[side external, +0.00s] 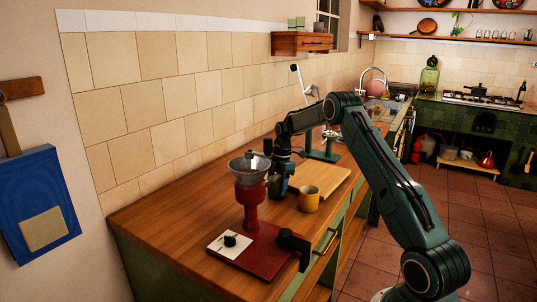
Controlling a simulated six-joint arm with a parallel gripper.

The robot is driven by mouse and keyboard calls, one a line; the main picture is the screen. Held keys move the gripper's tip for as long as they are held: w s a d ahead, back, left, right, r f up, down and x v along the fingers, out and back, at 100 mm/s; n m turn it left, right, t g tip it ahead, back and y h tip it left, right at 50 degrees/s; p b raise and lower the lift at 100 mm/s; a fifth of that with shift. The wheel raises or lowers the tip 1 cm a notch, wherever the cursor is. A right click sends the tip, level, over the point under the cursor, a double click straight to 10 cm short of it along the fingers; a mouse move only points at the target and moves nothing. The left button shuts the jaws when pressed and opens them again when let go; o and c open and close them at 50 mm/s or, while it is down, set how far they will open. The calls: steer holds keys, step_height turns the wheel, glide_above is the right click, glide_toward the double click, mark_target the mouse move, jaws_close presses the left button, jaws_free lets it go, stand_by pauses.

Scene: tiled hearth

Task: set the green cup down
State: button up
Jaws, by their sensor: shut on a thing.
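My gripper (280,168) reaches down over the wooden counter, between the red grinder and the wooden board. It is shut on a small dark cup (279,188), which I take to be the green cup; its colour looks dark blue-green here. The cup looks upright, close above or on the counter; I cannot tell whether its base touches. My gripper hides its upper part. A yellow mug (308,199) stands just to the right of it.
The red grinder (251,205) with a metal funnel stands close left, on a red base (262,254). A pale wooden board (331,181) lies to the right. A green stand (323,154) is behind the board. The counter's left part (165,215) is clear.

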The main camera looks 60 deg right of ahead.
steer(key=shift+f, duration=0.1)
steer(key=o, duration=1.1)
steer(key=shift+o, duration=0.2)
step_height(320, 180, up, 7)
steer(key=d, duration=0.1)
steer(key=shift+s+r, duration=0.2)
steer(key=shift+o, duration=0.4)
